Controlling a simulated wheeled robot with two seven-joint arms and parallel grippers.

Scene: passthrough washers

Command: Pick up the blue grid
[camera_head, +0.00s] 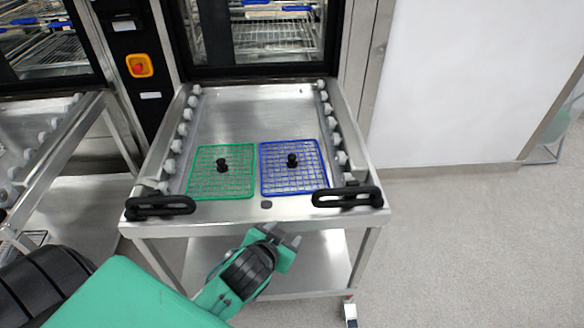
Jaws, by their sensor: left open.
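The blue grid (300,178) is a square wire mesh with a black knob in its middle. It lies flat on the steel table (240,125), on the right side near the front edge. A similar green grid (205,180) with a black knob lies beside it on the left. My left gripper (289,240) is in front of the table's front edge, nearer to me than the blue grid and apart from it. It is open and appears empty. My right gripper is not in view.
Two black handles stand at the table's front corners, left (160,205) and right (347,197). Rollers line both side rails. A washer (250,35) with a glass front stands behind the table. Another steel table (50,135) is at left. Open floor (470,240) lies at right.

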